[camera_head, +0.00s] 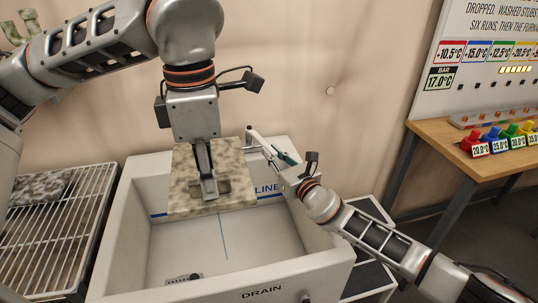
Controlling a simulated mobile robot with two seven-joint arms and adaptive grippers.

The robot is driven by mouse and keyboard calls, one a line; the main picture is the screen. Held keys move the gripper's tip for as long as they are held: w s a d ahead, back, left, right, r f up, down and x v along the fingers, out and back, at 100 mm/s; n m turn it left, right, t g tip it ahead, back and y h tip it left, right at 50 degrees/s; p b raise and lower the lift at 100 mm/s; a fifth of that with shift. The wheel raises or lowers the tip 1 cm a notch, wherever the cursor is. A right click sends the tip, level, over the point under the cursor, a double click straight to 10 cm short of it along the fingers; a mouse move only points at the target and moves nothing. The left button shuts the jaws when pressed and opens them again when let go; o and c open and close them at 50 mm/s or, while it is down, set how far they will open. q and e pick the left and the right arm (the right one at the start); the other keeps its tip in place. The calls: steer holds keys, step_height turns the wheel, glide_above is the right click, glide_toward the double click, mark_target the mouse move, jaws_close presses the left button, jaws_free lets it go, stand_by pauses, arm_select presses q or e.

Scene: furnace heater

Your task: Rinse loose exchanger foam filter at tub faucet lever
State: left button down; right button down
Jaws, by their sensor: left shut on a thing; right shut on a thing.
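A square, mottled beige foam filter (185,185) hangs in the back of the white tub (125,235). My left gripper (208,188) reaches down from above and is shut on the filter near its front edge. The grey faucet (258,148) rises behind the tub's back right, beside the filter. Its green lever (284,157) is partly hidden. My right gripper (287,170) is at the lever and shut on it; its fingertips are hard to make out. A thin blue vertical streak (222,235) shows below the filter; I cannot tell whether it is water.
A dark mottled pad (38,188) lies on a wire rack (60,245) left of the tub. The tub floor has a drain grate (183,278). At right, a wooden table (460,150) carries several coloured blocks (492,140) under a white board (485,60).

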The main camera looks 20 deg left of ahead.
steer(key=shift+w+d+r, duration=0.15)
steer(key=shift+w+r, duration=0.1)
steer(key=shift+r, duration=0.1)
steer(key=c, duration=2)
jaws_free()
steer(key=shift+f, duration=0.15)
steer(key=shift+s+d+f, duration=0.1)
steer(key=shift+d, duration=0.05)
steer(key=v, duration=1.1)
steer(key=shift+s+d, duration=0.15)
steer(key=shift+d, duration=0.2)
